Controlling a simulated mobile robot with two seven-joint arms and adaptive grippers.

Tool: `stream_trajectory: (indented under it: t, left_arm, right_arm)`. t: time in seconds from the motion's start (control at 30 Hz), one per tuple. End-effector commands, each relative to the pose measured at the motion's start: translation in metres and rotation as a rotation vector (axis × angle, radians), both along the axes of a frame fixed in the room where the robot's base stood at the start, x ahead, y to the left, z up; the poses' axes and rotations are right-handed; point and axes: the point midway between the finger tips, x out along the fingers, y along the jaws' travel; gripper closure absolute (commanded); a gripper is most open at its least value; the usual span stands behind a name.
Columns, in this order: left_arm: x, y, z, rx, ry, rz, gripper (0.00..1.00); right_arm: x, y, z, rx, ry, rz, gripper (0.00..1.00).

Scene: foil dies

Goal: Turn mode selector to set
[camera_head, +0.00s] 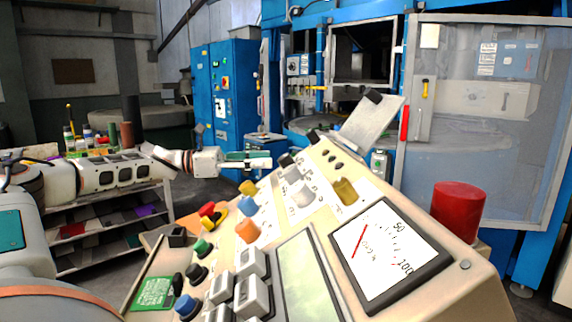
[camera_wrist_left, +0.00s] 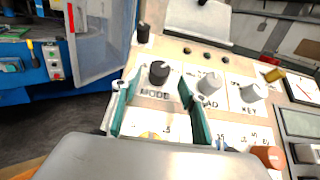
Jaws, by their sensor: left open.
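The mode selector is a black knob (camera_wrist_left: 159,72) above the printed word MODE, on the cream control panel (camera_wrist_left: 150,105). In the head view the black knob (camera_head: 286,160) sits on the panel's far left part, just right of my fingertips. My left gripper (camera_head: 265,160) reaches in from the left. In the left wrist view my left gripper (camera_wrist_left: 156,88) has its two green-sided fingers apart, one on each side of the MODE label. The knob appears between or just beyond the fingertips; contact cannot be told. My right gripper is not in view.
Grey knobs (camera_wrist_left: 209,84) stand right of the black knob, close to my right-hand finger. A yellow knob (camera_head: 345,190), an orange button (camera_head: 248,230), a meter (camera_head: 385,250) and a red button (camera_head: 458,210) also stand on the panel. A tilted grey plate (camera_head: 372,122) rises behind.

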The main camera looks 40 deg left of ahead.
Motion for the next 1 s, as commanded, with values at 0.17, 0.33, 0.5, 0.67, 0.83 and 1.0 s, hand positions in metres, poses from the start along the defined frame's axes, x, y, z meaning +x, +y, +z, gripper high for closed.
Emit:
stream_trajectory:
  t: [0.17, 0.33, 0.5, 0.67, 0.83, 1.0]
  left_arm:
    - [0.021, -0.016, -0.012, 0.004, 0.015, -0.002, 0.57]
    - [0.036, -0.029, -0.008, 0.001, 0.011, -0.001, 0.57]
    - [0.044, -0.036, -0.004, 0.001, 0.006, 0.000, 0.57]
    - [0.046, -0.038, -0.001, 0.001, 0.002, 0.000, 0.57]
    - [0.045, -0.038, -0.001, 0.000, 0.001, 0.000, 0.62]
    - [0.045, -0.038, -0.001, 0.000, 0.001, 0.000, 0.95]
  right_arm:
    - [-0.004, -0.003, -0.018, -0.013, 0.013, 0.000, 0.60]
    - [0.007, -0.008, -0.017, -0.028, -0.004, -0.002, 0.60]
    - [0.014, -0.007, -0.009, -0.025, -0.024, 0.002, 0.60]
    - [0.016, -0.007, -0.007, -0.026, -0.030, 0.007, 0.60]
    - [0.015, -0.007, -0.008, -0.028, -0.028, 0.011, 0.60]
    - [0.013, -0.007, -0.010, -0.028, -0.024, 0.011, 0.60]
